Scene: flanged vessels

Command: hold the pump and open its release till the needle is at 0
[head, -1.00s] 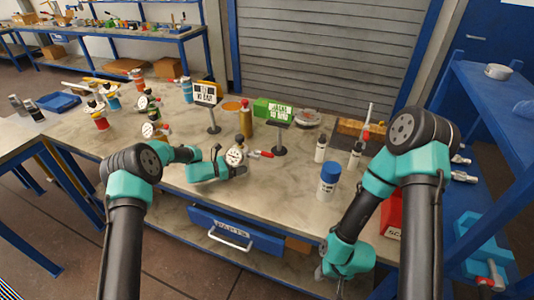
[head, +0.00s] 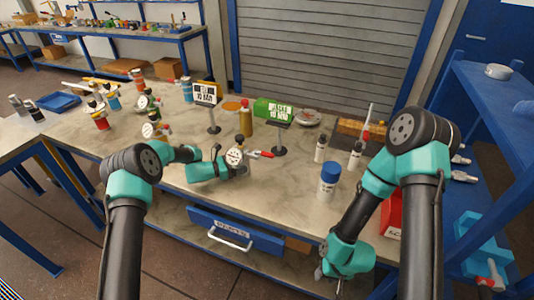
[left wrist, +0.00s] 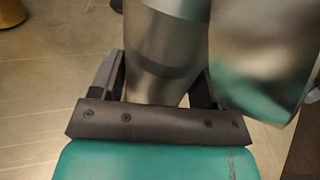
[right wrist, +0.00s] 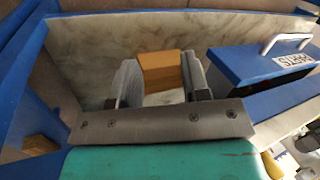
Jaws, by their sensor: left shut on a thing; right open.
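The pump stands on the bench with a round white gauge (head: 235,156) and a red-tipped lever (head: 262,154) pointing right. My left gripper (head: 238,171) is shut on the pump body below the gauge. In the left wrist view the grey metal pump body (left wrist: 165,50) sits between the fingers. The needle is too small to read. My right gripper (right wrist: 157,85) is open and empty, low in front of the bench, away from the pump; in the head view it shows near the bench's front edge (head: 325,272).
Two small signs (head: 206,95) (head: 280,115) stand behind the pump. A brown bottle (head: 246,122) is behind it. A blue-capped can (head: 329,178) and white bottles (head: 320,147) stand to the right. A blue drawer (head: 235,230) is below the bench top. More gauge-topped vessels (head: 100,118) stand left.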

